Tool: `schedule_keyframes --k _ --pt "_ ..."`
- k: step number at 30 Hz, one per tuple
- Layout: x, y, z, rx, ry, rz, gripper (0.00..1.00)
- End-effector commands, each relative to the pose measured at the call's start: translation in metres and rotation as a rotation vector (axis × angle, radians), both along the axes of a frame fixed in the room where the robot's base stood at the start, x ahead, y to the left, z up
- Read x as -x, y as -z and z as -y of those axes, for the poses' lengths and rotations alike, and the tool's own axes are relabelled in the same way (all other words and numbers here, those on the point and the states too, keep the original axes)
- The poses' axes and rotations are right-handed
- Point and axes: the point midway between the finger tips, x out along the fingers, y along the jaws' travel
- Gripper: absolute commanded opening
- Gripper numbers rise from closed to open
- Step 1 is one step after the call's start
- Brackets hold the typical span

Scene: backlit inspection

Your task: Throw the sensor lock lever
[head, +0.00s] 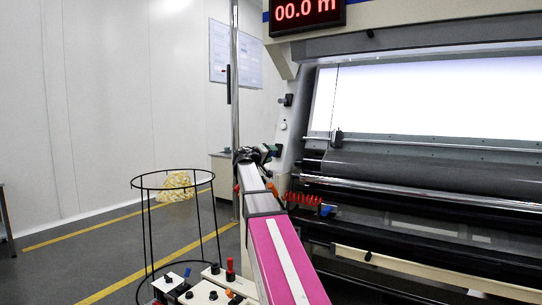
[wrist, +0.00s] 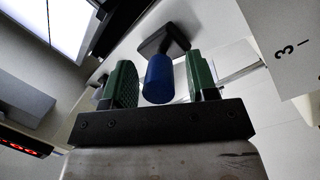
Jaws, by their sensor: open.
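A lever with a blue cylindrical grip (wrist: 159,80) and a dark mount (wrist: 163,40) shows in the wrist view, on a pale machine panel. I take it to be the sensor lock lever. My gripper (wrist: 160,65) is open, with one green finger on each side of the blue grip. Gaps show between the grip and both fingers, and I cannot tell how deep it sits between them. In the head view my gripper (head: 264,153) is at the left side frame of the inspection machine, and the blue grip cannot be made out there.
The machine's bright lit screen (head: 425,92) and dark rollers (head: 420,172) are to the right. A red coiled cable (head: 302,199) hangs near my arm. A black wire hoop stand (head: 147,225) with yellowish material (head: 176,187) is at left. A metal pole (head: 234,80) stands close behind.

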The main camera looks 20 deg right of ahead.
Motion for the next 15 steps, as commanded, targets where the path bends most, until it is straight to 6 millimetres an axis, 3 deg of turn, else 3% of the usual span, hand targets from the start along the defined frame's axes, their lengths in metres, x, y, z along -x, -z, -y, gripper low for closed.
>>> schedule_keyframes --k 11,15 --pt "-0.0026 0.0001 0.0049 0.001 -0.001 0.0 0.53" --pt "-0.0026 0.0 0.0047 0.001 -0.001 0.0 0.1"
